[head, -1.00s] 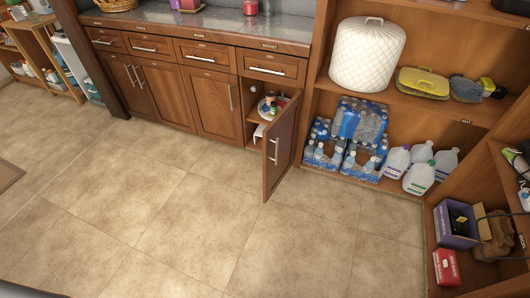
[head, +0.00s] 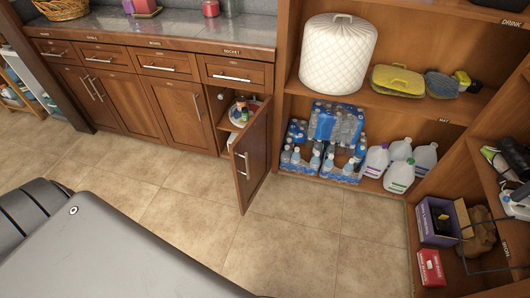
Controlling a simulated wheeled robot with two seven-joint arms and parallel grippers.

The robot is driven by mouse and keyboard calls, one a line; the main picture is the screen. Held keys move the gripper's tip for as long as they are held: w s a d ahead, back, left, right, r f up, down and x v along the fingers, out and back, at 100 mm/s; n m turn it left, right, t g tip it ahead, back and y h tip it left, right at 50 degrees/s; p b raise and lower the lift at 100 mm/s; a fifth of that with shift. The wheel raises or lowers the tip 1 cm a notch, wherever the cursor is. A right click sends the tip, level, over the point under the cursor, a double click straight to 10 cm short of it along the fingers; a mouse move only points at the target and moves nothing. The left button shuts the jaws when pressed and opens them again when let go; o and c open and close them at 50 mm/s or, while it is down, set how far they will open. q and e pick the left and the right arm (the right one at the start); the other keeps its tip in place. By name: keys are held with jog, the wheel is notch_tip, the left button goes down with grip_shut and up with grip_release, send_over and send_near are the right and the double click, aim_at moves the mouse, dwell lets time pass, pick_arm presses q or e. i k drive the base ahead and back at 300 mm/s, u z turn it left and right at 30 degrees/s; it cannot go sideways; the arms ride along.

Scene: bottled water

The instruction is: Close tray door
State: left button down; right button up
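A wooden cabinet door (head: 250,160) with a silver handle stands open, swung out from the lower cabinet into the room. Behind it, an inner shelf with a round tray (head: 238,113) holding several small bottles shows in the cabinet opening. The door partly hides the inside. Neither gripper shows in the head view. A large grey part of my own body fills the lower left.
The tiled floor (head: 310,235) in front of the door is clear. To the right, an open shelf holds blue water bottle packs (head: 336,122), several white jugs (head: 399,176) and a white quilted cover (head: 338,54). Boxes (head: 436,221) sit at the lower right.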

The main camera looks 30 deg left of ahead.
aim_at(250, 152)
jog(key=z, duration=0.05)
jog(key=i, duration=0.7)
jog(key=u, duration=0.85)
jog(key=i, duration=0.3)
jog(key=u, duration=0.3)
